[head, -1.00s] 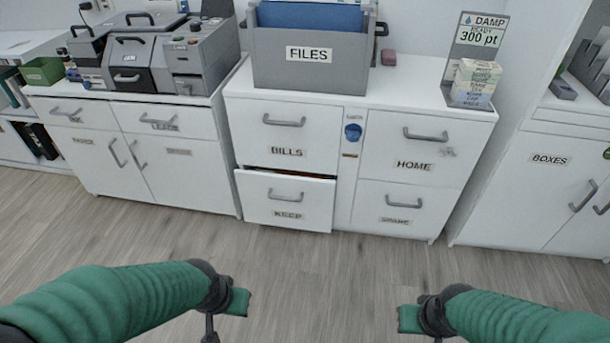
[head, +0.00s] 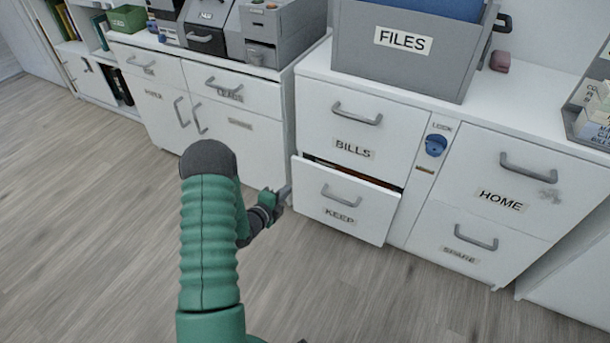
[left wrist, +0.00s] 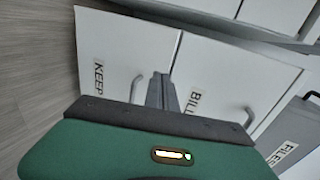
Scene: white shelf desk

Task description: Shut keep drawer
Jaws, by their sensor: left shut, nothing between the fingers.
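The KEEP drawer (head: 346,199) is the lower left drawer of the white cabinet. It stands partly open, with a dark gap along its top edge, and has a grey bar handle (head: 341,196). My left gripper (head: 284,194) is shut and empty, close to the drawer front's left edge; I cannot tell whether it touches. In the left wrist view the shut fingers (left wrist: 161,92) point at the cabinet between the KEEP drawer (left wrist: 115,55) and the BILLS drawer (left wrist: 205,80). My right gripper is not in view.
The BILLS drawer (head: 346,122) above is shut. A grey FILES box (head: 400,60) stands on top. The wood floor (head: 100,230) in front is clear.

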